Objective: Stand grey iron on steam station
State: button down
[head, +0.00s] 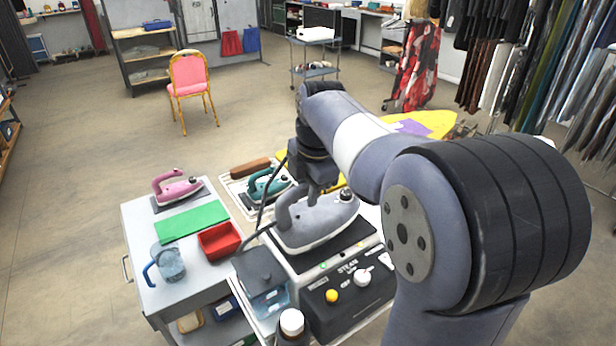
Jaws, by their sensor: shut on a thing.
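The grey iron (318,228) is at the centre of the head view, level or nearly so, over the dark rest plate of the steam station (352,301). I cannot tell whether its sole touches the plate. My gripper (317,192) comes down from above and is shut on the iron's handle; the fingertips are partly hidden. A dark hose runs from near the iron's rear. The station has a black front panel with a yellow knob and white controls, and a clear water tank (268,297) at its left.
A teal iron (268,185) stands just behind. A grey cabinet (206,272) at left bears a pink iron (176,187), green mat (193,222), red tray (219,241) and clear jug (170,264). A white-capped bottle (291,324) stands in front. Open floor lies beyond, with a pink chair (190,75).

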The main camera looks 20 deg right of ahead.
jog(key=shift+f, duration=1)
jog(key=c, duration=1.2)
grip_release()
jog(key=shift+o, duration=0.2)
notch_tip(320, 180, up, 12)
jog(key=s, duration=0.2)
jog(key=shift+s+d, duration=0.15)
jog(key=shift+d, duration=0.2)
